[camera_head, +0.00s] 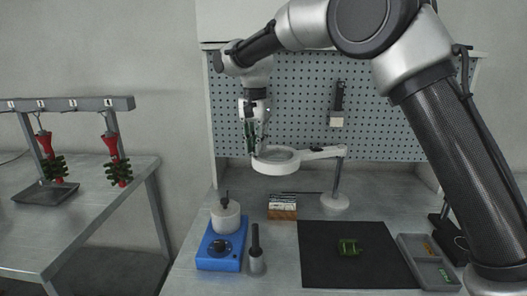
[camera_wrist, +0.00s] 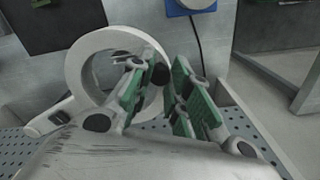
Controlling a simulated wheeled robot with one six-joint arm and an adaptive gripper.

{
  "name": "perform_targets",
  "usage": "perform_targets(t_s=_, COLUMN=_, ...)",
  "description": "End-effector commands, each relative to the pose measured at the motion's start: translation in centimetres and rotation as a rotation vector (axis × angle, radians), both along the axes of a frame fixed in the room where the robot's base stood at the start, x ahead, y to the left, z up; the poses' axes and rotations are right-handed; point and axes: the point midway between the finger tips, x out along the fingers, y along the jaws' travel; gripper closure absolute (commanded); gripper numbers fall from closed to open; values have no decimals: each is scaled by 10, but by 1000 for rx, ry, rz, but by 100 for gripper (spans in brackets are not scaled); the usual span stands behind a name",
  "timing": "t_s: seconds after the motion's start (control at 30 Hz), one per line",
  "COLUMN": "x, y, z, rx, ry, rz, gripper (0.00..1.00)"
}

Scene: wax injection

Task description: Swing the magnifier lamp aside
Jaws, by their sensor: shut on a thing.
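The magnifier lamp has a white ring head (camera_head: 278,166), a white jointed arm, and a thin post on a round white base at the back of the bench. The ring also shows large in the wrist view (camera_wrist: 78,66). My gripper (camera_head: 254,150) comes down at the left edge of the ring. In the wrist view its green-padded fingers (camera_wrist: 160,92) stand at the ring's edge, around a small dark part there. It is shut on the lamp at this edge; the exact contact is partly hidden by the fingers.
A blue heater (camera_head: 219,249) with a pot and a dark-handled tool stand at front left. A black mat (camera_head: 330,272) with a green piece lies below the lamp, beside a grey tray (camera_head: 428,262). A pegboard (camera_head: 385,120) rises behind. A side table with hanging red-green pieces is left.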

Motion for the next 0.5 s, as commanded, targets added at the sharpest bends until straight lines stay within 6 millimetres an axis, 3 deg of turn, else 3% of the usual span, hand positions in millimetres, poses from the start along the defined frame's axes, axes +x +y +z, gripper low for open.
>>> perform_targets(t_s=0.2, x=17, y=6, z=0, rx=0, ry=0, rz=-57, gripper=100)
perform_targets(t_s=0.5, x=21, y=7, z=1, rx=0, ry=-1, rz=-72, gripper=100)
